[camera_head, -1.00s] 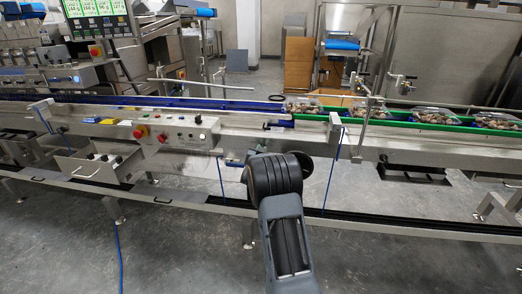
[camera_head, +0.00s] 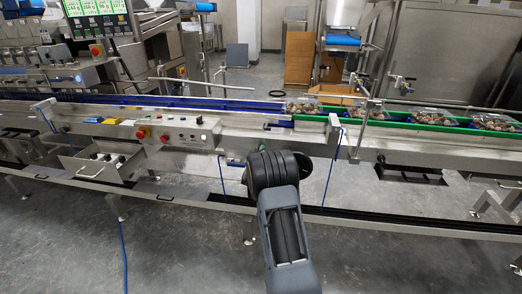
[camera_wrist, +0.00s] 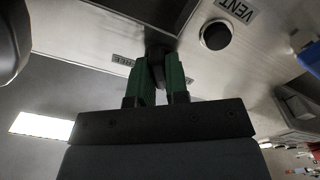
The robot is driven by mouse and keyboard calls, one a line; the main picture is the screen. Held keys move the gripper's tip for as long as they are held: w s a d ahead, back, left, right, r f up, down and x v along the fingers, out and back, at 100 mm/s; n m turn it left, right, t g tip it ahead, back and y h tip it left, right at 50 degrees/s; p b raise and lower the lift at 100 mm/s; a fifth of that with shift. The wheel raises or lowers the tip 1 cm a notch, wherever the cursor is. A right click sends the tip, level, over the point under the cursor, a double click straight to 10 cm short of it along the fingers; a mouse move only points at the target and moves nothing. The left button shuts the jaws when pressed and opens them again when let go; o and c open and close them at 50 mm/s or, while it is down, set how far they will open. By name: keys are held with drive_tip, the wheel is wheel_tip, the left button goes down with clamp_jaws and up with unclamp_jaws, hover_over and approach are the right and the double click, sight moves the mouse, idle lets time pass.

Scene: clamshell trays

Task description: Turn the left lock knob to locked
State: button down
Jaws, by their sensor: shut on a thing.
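In the wrist view my gripper (camera_wrist: 161,65) has its two green fingers closed around a dark knob (camera_wrist: 158,49) on a brushed metal panel. The fingers hide most of the knob, so I cannot read which way it points. In the head view my arm blocks the fingers and the held knob.
A round black knob (camera_wrist: 215,35) beside a VENT label sits to the right of the held knob. In the head view a control panel (camera_head: 190,133) and a conveyor with filled clamshell trays (camera_head: 424,117) run across. Grey floor is clear in front.

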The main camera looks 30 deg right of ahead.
drive_tip(key=shift+f+n+p, duration=0.1)
drive_tip(key=shift+n+p, duration=0.2)
drive_tip(key=shift+n, duration=0.7)
drive_tip(key=c, duration=1.1)
unclamp_jaws()
drive_tip(key=shift+p+v, duration=1.05)
drive_tip(key=shift+v, duration=5.85)
drive_tip(key=shift+d, duration=0.1)
